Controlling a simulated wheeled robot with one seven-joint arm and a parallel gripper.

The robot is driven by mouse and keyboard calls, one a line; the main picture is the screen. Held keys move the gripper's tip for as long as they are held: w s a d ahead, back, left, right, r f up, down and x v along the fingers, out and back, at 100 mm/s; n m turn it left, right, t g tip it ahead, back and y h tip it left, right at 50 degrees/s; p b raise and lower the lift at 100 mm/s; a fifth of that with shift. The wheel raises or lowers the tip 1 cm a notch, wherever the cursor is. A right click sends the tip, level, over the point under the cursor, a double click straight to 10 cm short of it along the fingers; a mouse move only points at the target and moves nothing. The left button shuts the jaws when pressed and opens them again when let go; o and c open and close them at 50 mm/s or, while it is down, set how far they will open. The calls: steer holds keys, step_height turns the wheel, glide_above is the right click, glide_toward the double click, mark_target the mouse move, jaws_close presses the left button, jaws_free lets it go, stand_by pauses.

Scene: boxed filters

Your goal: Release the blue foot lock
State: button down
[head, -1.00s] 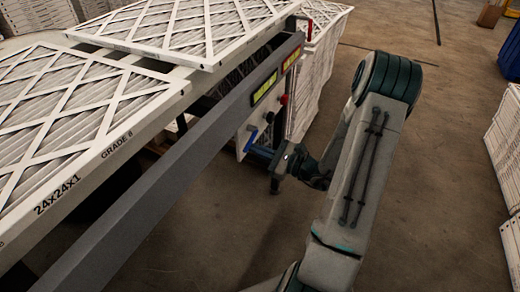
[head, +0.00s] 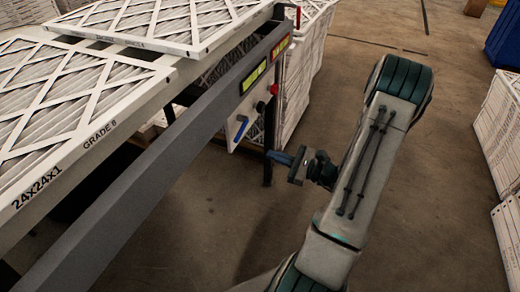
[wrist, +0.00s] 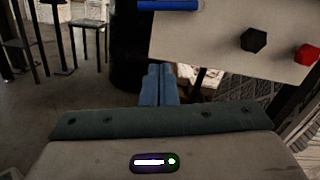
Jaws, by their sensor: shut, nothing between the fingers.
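The blue foot lock shows as a blue lever (head: 239,133) on a pale panel (head: 232,122) under the grey table rail. It slants down to the left in the head view. In the wrist view only a blue bar (wrist: 168,5) shows at the top edge, partly cut off. My gripper (head: 271,155) is to the right of the lever and a little lower, apart from it. Its blue fingers (wrist: 157,85) are together in the wrist view, with nothing between them.
A red knob (head: 274,89) and a black knob (wrist: 254,39) sit on the same panel. The grey rail (head: 150,165) and the table with boxed filters (head: 75,100) lie to the left. White stacks (head: 500,125) stand at the right. The floor between is clear.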

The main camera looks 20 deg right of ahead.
steer(key=shift+v, duration=1.3)
steer(key=shift+a, duration=0.1)
